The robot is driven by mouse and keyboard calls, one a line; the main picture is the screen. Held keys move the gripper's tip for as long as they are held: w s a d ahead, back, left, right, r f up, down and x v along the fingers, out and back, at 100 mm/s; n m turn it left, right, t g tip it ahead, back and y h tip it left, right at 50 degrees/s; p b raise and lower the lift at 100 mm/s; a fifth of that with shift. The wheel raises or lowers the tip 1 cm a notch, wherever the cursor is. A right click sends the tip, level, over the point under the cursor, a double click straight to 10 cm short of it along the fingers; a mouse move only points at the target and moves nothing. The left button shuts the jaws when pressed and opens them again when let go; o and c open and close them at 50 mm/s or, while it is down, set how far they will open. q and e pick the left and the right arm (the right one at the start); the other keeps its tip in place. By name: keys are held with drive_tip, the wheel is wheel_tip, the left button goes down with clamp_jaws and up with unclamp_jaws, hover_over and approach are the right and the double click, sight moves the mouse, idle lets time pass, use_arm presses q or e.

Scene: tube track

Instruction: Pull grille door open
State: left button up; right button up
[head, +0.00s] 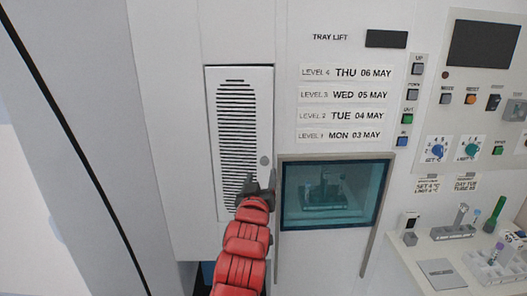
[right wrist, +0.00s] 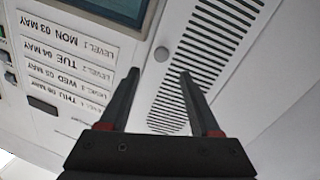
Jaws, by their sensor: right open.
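The grille door (head: 238,140) is a tall white panel with a column of dark slots, set in the white cabinet front. It looks shut in the head view. A small round grey knob (head: 265,160) sits near its right edge. My right gripper (head: 257,188) is in front of the door's lower right part, just below the knob, and hides some of the slots. In the right wrist view the grille door (right wrist: 212,45) is upside down. The knob (right wrist: 161,54) shows just beyond and between the open fingertips (right wrist: 158,72), apart from both. My left gripper is not in view.
Right of the door is a glass window (head: 335,195) with a dark device behind it and vertical bars at its sides. Dated level labels (head: 345,104) and buttons are above and beside it. A white bench (head: 440,262) with racks and tubes stands at the lower right.

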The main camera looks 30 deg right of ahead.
sight(264, 162)
drive_tip(key=p+x, duration=0.1)
drive_tip(key=x, duration=0.5)
drive_tip(key=shift+w, duration=0.1)
drive_tip(key=shift+w+d+p, duration=0.35)
drive_tip(key=shift+w+d, duration=0.05)
drive_tip(key=shift+w, duration=0.2)
clamp_jaws()
idle(0.8)
